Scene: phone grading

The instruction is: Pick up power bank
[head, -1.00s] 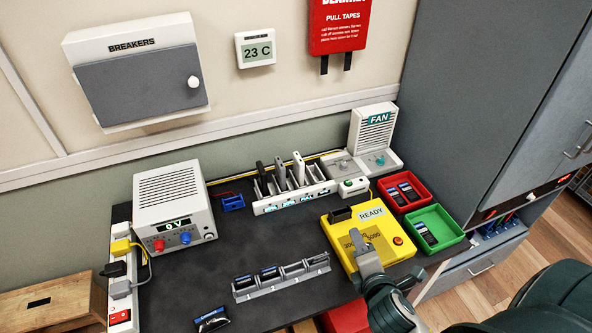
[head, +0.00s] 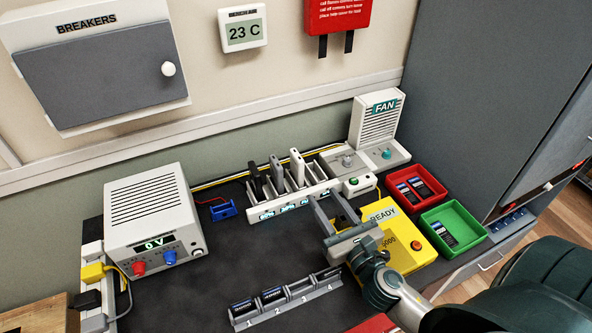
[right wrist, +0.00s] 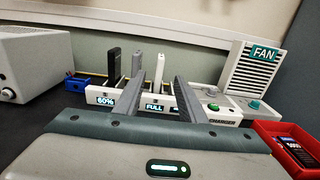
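Slim power banks stand upright in the slots of a white charger rack (head: 290,205) at the back of the bench: a black one (head: 255,180), a grey one (head: 276,172) and a white one (head: 297,166). The same black (right wrist: 113,68), grey (right wrist: 137,65) and white (right wrist: 159,69) ones show in the right wrist view, beyond my fingers. My right gripper (head: 327,200) is open and empty, in front of the rack's right part, its fingers pointing toward it. In the right wrist view its fingers (right wrist: 158,85) partly cover the rack's displays; "60%" and "FULL" are readable. My left gripper is not in view.
A yellow tester (head: 418,248) reading READY lies beneath my right arm. Red (head: 438,188) and green (head: 475,226) trays hold dark modules at right. A numbered grey holder (head: 290,305) stands in front, a power supply (head: 155,222) at left. The bench's middle is clear.

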